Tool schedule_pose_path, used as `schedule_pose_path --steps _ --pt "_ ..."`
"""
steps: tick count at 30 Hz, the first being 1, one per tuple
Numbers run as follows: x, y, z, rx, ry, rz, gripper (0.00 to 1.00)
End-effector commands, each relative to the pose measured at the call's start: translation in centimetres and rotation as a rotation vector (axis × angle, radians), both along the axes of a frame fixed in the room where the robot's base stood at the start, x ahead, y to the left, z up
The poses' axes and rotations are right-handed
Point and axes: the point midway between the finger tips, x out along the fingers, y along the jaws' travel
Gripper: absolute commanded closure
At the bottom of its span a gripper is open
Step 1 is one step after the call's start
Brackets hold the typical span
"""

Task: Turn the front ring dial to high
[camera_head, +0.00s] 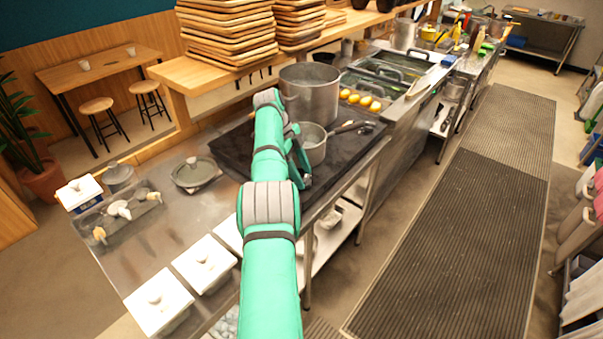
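My green arm reaches out over the counter from the bottom of the head view. Its far part bends down beside the dark cooking surface (352,150), and my gripper (304,178) is low by that surface's front edge. The fingers are small and partly behind my arm, so I cannot tell if they are open or shut. A large metal pot (310,92) and a smaller saucepan (314,150) with a dark handle stand on the cooking surface. The front ring dial cannot be made out; my arm covers part of the front edge.
White lidded containers (204,262) and a lidded pan (195,172) sit on the steel counter (135,247). Stacked wooden boards (228,32) stand on the shelf behind. Yellow items (361,99) lie beyond the pot. The matted floor (455,240) at right is clear.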

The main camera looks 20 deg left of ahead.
Motion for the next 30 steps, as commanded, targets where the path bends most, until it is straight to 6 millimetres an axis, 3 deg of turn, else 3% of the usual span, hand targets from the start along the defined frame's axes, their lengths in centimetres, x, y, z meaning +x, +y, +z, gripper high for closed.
schedule_pose_path --steps 5,12,20,30 --pt "0.0 0.0 0.3 0.001 -0.002 0.001 0.48" --pt "0.0 0.2 3.2 0.002 -0.002 0.004 0.48" --pt "-0.6 0.9 4.4 0.006 -0.011 0.024 0.48" --pt "-1.9 -0.2 5.7 0.005 -0.006 0.005 0.48"
